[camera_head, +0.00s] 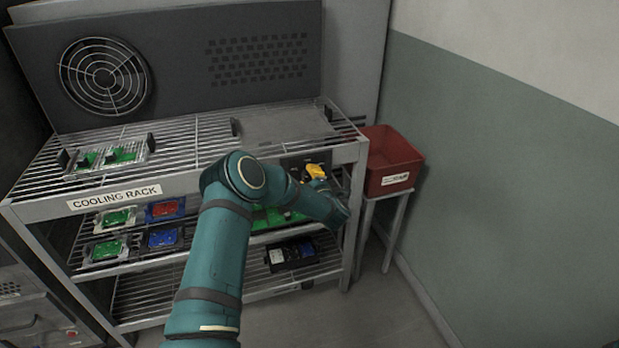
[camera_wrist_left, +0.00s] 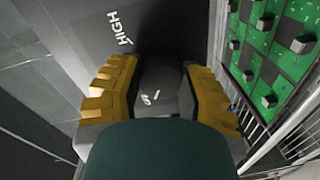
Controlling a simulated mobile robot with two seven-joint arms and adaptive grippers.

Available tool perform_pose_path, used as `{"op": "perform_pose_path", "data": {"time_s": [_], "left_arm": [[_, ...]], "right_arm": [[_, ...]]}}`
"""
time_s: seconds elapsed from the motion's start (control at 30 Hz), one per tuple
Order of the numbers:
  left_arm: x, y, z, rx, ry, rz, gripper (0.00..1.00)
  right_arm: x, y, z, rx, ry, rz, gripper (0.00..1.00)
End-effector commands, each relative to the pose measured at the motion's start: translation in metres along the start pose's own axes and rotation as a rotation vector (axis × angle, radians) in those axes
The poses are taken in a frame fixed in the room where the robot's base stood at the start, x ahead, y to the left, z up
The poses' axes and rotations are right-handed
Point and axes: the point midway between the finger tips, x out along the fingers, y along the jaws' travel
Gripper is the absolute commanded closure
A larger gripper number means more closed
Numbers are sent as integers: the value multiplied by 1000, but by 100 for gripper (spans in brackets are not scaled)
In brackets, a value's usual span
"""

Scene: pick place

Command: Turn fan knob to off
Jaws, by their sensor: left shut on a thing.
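The cooling fan (camera_head: 105,77) sits behind a round wire grille in the dark panel at the back of the cooling rack. My left gripper (camera_head: 317,172), with yellow fingertips, is at the rack's right end, below the top shelf. In the left wrist view, my left gripper (camera_wrist_left: 159,74) has one yellow finger on each side of the dark grey fan knob (camera_wrist_left: 163,78) and is shut on it. A white mark shows on the knob. The word HIGH is printed on the dark plate (camera_wrist_left: 88,35) beyond it. Other setting labels cannot be read. The knob is hidden in the head view.
The wire cooling rack (camera_head: 118,195) holds several green, red and blue circuit boards. A green board (camera_wrist_left: 272,55) is close to the gripper's right in the wrist view. A red bin (camera_head: 388,150) stands on a stand right of the rack. The floor in front is clear.

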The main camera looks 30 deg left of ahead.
Motion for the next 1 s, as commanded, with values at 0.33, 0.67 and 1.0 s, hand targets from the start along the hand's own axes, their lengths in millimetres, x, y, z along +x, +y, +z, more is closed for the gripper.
{"op": "perform_pose_path", "data": {"time_s": [0.33, 0.67, 1.0], "left_arm": [[0, 2, 0, -1, 0, 3, 26], [-16, 1, 1, 1, -3, 1, 26], [-83, 2, 1, 1, -3, 3, 26]], "right_arm": [[0, 0, 0, 0, 0, 0, 53], [0, 0, 0, 0, 0, 0, 53], [0, 0, 0, 0, 0, 0, 53]]}}
